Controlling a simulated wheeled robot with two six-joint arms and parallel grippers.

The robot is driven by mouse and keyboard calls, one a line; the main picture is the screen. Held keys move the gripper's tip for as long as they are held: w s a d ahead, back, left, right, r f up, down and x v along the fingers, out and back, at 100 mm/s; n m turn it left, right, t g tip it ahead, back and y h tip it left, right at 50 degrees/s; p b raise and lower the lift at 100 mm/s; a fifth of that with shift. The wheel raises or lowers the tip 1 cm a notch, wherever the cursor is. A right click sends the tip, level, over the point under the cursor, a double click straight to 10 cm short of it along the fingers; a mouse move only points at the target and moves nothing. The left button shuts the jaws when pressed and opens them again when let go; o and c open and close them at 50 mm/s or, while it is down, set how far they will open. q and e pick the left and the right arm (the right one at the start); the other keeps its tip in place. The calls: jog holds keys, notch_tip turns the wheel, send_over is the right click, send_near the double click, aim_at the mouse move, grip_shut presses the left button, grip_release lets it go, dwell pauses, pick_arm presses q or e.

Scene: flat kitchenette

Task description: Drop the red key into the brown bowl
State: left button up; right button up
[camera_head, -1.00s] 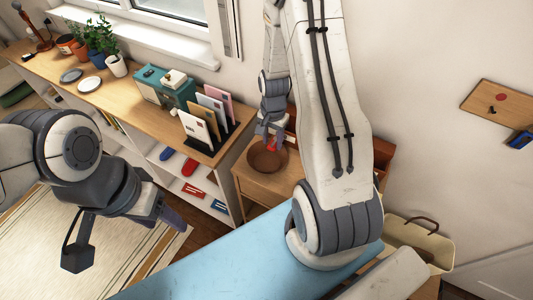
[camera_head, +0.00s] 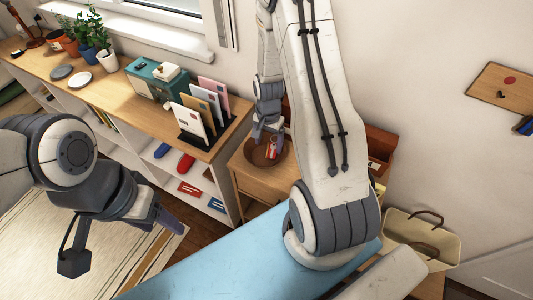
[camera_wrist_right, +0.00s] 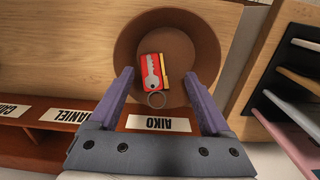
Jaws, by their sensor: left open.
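The brown bowl (camera_head: 257,160) stands on a small wooden stand and also shows in the right wrist view (camera_wrist_right: 205,48). The red key, a red tag with a silver key shape and a ring (camera_wrist_right: 151,72), lies within the bowl's outline in the wrist view. In the head view the red key (camera_head: 271,148) shows at the bowl, just below my right gripper (camera_head: 264,140). My right gripper's fingers (camera_wrist_right: 163,88) are spread on both sides of the key, with gaps to it. Whether the key rests on the bowl's bottom is hard to tell. My left gripper (camera_head: 120,240) is open and empty, away at the left.
A name strip reading AIKO (camera_wrist_right: 158,124) lies beside the bowl. A letter rack (camera_head: 205,145) and a teal box (camera_head: 158,82) stand on the shelf to the left. A beige basket (camera_head: 420,235) is at the right. A blue surface (camera_head: 230,265) lies in front.

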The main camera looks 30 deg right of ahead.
notch_tip(320, 180, up, 10)
jog(key=b, duration=0.1)
jog(key=shift+r+b, duration=0.25)
jog(key=shift+b, duration=0.05)
dwell(0.3)
jog(key=s+a+r+n, duration=0.3)
jog(key=a+n, duration=0.1)
jog(key=a, duration=0.4)
jog(key=s+a+r+n, duration=0.25)
jog(key=a+n, duration=0.25)
jog(key=a, duration=0.3)
jog(key=s+a+r+n, duration=0.2)
jog(key=s+a+n, duration=0.2)
jog(key=s, duration=0.3)
jog(key=s+a+r+n+y, duration=0.1)
jog(key=s+a+r+n, duration=0.1)
jog(key=s+a+n, duration=0.2)
jog(key=s+n+b, duration=0.1)
jog(key=s+n, duration=0.1)
jog(key=shift+s+r, duration=0.15)
jog(key=shift+s, duration=0.2)
